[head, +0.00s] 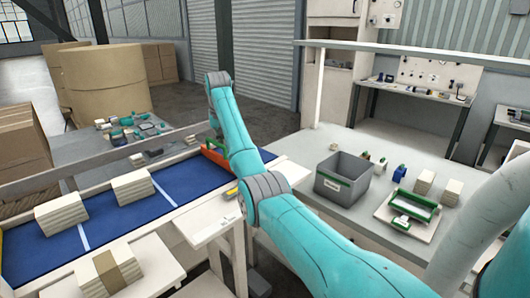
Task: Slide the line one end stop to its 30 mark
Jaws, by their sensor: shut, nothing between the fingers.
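The line is a blue belt (115,215) with pale side rails, running from the lower left to the middle. An orange-red bar (212,157) stands at the belt's far right end, partly behind my arm; it looks like the end stop. A small yellow piece (231,194) sits on the near rail beside a pale plate. The scale and its 30 mark are too small to read. My arm reaches over the belt's end and bends down behind its own link. My gripper is hidden there, so its contact with the bar cannot be seen.
Stacks of pale sheets (131,185) lie on the belt, and a banded stack (108,272) lies on the near table. A grey bin (344,178) and a tray with a green-framed device (412,207) stand on the right table. Cluttered benches stand behind.

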